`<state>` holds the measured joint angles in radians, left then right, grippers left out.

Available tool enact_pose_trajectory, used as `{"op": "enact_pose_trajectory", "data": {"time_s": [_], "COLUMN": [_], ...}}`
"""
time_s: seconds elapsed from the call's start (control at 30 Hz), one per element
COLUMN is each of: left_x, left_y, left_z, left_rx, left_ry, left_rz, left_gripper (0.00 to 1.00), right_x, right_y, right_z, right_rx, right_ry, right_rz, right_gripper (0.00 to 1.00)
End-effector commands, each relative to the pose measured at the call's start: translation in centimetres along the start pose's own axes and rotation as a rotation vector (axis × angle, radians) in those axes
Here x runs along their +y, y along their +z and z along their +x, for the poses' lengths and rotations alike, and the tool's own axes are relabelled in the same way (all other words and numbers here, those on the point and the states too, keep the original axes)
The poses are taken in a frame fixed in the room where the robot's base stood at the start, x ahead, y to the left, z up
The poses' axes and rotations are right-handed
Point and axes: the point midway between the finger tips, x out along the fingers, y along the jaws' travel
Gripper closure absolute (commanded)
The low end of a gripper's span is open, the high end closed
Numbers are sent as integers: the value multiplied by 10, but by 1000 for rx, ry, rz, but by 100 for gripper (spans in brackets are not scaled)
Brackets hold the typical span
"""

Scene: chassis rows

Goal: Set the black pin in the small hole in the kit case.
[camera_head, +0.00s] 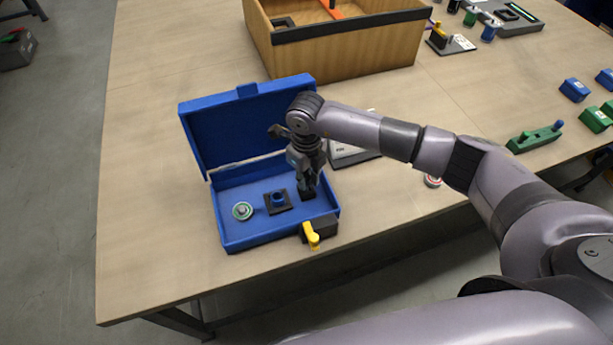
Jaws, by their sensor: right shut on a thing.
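The blue kit case (262,237) stands open on the table, with its lid (240,130) raised at the back. In it are a green and white round piece (243,211), a dark square plate with a blue ring (278,201), and a small dark piece (308,194) at the right. My right gripper (307,184) points down over the right part of the case, just above that dark piece. It is shut on what seems to be the black pin, mostly hidden by the fingers. I cannot make out the small hole. My left gripper is not in view.
A black block with a yellow lever (312,236) sits at the case's front right corner. A large wooden box (345,55) stands behind. A grey-white item (350,155) is partly behind my arm. Green and blue blocks (535,138) lie at right. The table left of the case is clear.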

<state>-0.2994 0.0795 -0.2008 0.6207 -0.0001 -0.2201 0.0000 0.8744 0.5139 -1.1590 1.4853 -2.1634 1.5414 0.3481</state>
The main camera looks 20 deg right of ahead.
Motion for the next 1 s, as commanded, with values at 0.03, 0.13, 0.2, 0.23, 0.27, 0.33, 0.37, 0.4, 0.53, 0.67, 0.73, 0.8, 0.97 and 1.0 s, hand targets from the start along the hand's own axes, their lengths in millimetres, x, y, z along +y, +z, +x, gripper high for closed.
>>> {"op": "enact_pose_trajectory", "data": {"time_s": [0.03, 0.13, 0.2, 0.23, 0.27, 0.33, 0.37, 0.4, 0.53, 0.67, 0.73, 0.8, 0.97, 1.0], "left_x": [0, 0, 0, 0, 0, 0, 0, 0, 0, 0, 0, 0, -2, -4], "left_y": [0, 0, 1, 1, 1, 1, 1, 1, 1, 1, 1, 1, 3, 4], "left_z": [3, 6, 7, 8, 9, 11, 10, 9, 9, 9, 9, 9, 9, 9], "left_rx": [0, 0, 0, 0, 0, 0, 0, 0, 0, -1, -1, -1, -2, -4], "left_ry": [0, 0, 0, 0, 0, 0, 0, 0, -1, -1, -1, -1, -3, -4], "left_rz": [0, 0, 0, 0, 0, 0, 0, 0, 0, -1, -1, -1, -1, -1], "left_gripper": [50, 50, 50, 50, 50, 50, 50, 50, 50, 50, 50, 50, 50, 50], "right_x": [0, 0, 0, 0, 0, 0, 0, 0, 0, 0, 0, 0, 0, 0], "right_y": [0, 0, 0, 0, 0, 0, 0, 0, 0, 0, 0, 0, 0, 0], "right_z": [3, 6, 8, 9, 10, 12, 11, 10, 10, 10, 10, 10, 10, 10], "right_rx": [0, 0, 0, 0, 0, 0, -1, -1, 0, 0, 0, 0, 0, 0], "right_ry": [0, 0, 0, 0, 0, 0, 0, 0, 0, 0, 0, 0, 0, 0], "right_rz": [0, 0, 0, 0, 0, 0, 0, 0, 0, 0, 0, 0, 0, 0], "right_gripper": [100, 100, 100, 100, 100, 100, 82, 79, 71, 62, 59, 59, 59, 59]}}
